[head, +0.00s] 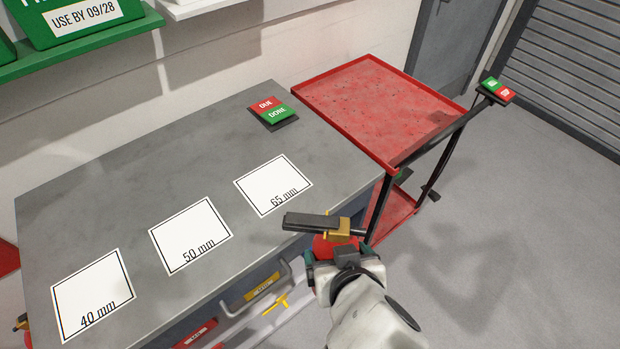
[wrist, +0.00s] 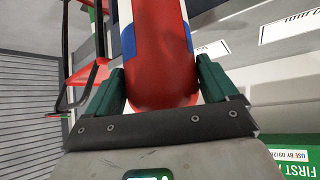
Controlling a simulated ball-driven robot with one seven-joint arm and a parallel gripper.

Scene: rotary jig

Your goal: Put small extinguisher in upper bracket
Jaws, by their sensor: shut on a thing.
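A small red extinguisher (head: 333,246) with a brass valve and a black lever is in my gripper (head: 338,256), beside the right front corner of the grey bench. In the wrist view its red body (wrist: 160,75), with a blue and white band, lies between the two green-padded fingers of my gripper (wrist: 160,88). The fingers are shut on it. My gripper hides much of the body in the head view. I cannot make out the upper bracket in either view.
The grey bench (head: 120,180) carries cards marked 40, 50 and 65 mm and a DUE/DONE sign (head: 272,112). A red cart (head: 365,105) with a black handle stands right of it. A yellow-labelled front (head: 262,287) is below the bench top. Floor at right is clear.

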